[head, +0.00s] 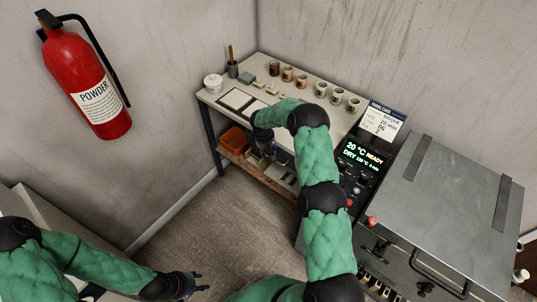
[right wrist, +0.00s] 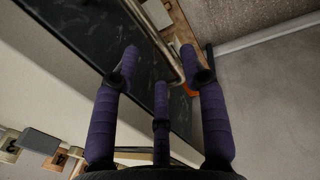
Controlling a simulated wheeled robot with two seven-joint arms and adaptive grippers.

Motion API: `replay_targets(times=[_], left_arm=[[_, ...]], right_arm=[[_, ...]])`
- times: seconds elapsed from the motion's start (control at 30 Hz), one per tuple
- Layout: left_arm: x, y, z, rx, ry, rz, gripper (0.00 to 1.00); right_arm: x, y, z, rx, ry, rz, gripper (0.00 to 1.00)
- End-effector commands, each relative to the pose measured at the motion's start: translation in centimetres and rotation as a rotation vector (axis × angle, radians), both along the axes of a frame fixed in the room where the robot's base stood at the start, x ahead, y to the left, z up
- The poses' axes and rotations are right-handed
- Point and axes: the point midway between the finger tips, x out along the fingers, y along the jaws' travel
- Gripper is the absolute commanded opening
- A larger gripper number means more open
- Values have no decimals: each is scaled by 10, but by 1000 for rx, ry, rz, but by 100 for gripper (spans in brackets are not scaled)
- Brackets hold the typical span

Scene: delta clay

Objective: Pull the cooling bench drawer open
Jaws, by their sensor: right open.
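The cooling bench (head: 209,97) stands in the corner in the head view, its front partly hidden by my right arm. In the right wrist view the dark drawer front (right wrist: 95,45) runs diagonally, with a pale metal bar handle (right wrist: 151,32) along it. My right gripper (right wrist: 160,65) is open in front of the drawer, its purple fingers spread to either side of the handle's line; contact cannot be told. In the head view it shows as a dark shape (head: 265,146) at the bench front. My left gripper (head: 196,282) is low, far from the bench, its fingers apart and empty.
Several cups (head: 288,74) and a white tub (head: 213,84) stand on the bench top. An orange bin (head: 235,142) sits on the lower shelf. A grey kiln (head: 440,205) with a control panel (head: 357,166) stands at the right. Floor (head: 190,225) before the bench is clear.

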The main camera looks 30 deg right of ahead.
Motion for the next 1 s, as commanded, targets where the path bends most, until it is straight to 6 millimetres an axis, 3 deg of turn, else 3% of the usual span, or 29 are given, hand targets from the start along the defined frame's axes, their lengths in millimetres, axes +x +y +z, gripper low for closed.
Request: replay_targets(times=[0.2, 0.57, 0.7, 0.73, 1.0], left_arm=[[0, 0, -4, 0, -1, 0, 40], [0, 0, -4, 0, -1, 0, 40], [0, 0, -4, 0, -1, 0, 40], [0, 0, -4, 0, -1, 0, 40], [0, 0, -4, 0, -1, 0, 40]], right_arm=[[2, -4, -21, 0, -1, -1, 44], [2, -4, -24, 1, -2, -1, 44], [2, -4, -24, 1, -2, -1, 4], [2, -4, -24, 1, -2, -1, 0], [1, -2, -24, 1, -1, 0, 0]])
